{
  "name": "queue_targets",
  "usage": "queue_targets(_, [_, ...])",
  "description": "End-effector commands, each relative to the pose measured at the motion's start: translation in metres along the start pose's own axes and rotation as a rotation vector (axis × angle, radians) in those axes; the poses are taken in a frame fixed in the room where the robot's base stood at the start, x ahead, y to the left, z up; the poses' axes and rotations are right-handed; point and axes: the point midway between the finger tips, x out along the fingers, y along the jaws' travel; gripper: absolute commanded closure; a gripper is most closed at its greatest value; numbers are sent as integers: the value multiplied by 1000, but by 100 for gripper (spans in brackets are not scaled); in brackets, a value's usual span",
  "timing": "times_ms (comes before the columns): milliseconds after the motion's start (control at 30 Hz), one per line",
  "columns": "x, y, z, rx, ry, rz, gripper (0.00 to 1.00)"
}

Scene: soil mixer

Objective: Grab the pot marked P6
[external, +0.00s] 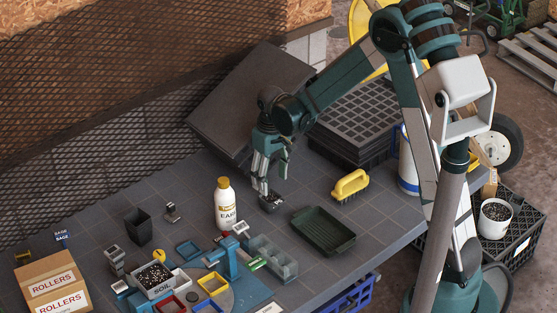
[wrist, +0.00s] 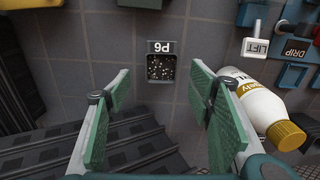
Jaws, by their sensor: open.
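The pot marked P6 (wrist: 161,67) is a small dark square pot filled with speckled soil. Its label (wrist: 160,47) reads upside down in the wrist view. It stands on the grey tiled tabletop, ahead of my gripper (wrist: 162,84) and centred between the two green-padded fingers. The fingers are spread on either side of it in the picture, with nothing held. In the external view, a small pot (external: 271,204) that appears to be P6 shows just below my gripper (external: 264,192), which partly hides it. Whether the fingertips reach down around the pot, I cannot tell.
A white bottle with yellow cap (external: 225,204) stands close by, to the right in the wrist view (wrist: 262,108). A dark green tray (external: 323,231) lies nearby. Stacked seedling trays (external: 358,118) stand behind. Another small pot (external: 171,212) and a yellow brush (external: 350,186) are farther away.

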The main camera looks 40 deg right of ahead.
Motion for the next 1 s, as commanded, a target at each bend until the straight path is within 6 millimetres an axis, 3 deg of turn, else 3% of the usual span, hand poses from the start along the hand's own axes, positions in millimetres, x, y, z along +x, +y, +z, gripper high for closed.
queue_targets(533, [8, 0, -3, -1, -9, 0, 47])
queue_targets(1000, [33, 0, -2, -1, -9, 0, 47])
